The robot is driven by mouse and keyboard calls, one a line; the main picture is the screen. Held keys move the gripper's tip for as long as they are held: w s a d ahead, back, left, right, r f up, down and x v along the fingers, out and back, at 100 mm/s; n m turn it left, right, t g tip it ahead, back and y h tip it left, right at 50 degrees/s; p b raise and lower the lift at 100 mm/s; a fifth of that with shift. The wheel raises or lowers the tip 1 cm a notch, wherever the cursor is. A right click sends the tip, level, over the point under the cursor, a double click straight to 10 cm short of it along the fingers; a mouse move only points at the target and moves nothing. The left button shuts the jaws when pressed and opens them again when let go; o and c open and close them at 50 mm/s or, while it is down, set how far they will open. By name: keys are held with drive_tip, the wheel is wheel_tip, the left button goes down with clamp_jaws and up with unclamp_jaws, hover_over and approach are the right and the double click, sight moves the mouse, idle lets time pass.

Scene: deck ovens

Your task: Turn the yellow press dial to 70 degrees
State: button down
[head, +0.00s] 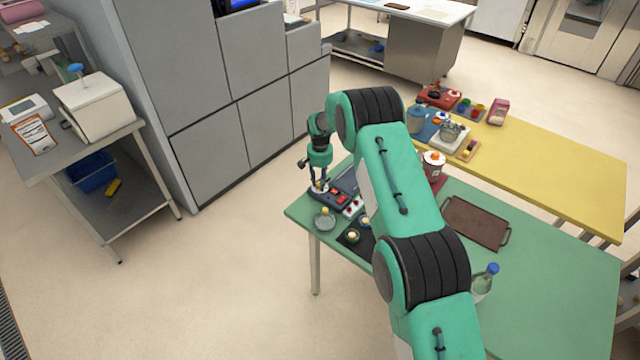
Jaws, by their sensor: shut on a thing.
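A dark blue-grey control panel (347,182) with red buttons sits at the far left corner of the green table. My gripper (319,186) points down over the left end of this panel. Its fingers are shut on a small knob there, which I take to be the yellow press dial; only a pale speck of it shows between the fingertips. The dial's pointer and any degree marks are too small to read.
A grey dish with a yellow knob (325,219) and a dark mat (353,239) with round items lie just in front of the panel. A brown tray (476,223) and a blue-capped bottle (486,279) stand right of my arm. Grey cabinets (240,90) rise behind.

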drive_tip(key=shift+m, duration=0.3)
drive_tip(key=c, duration=1.4)
unclamp_jaws()
drive_tip(key=shift+r, duration=0.1)
wheel_tip(320, 180, up, 12)
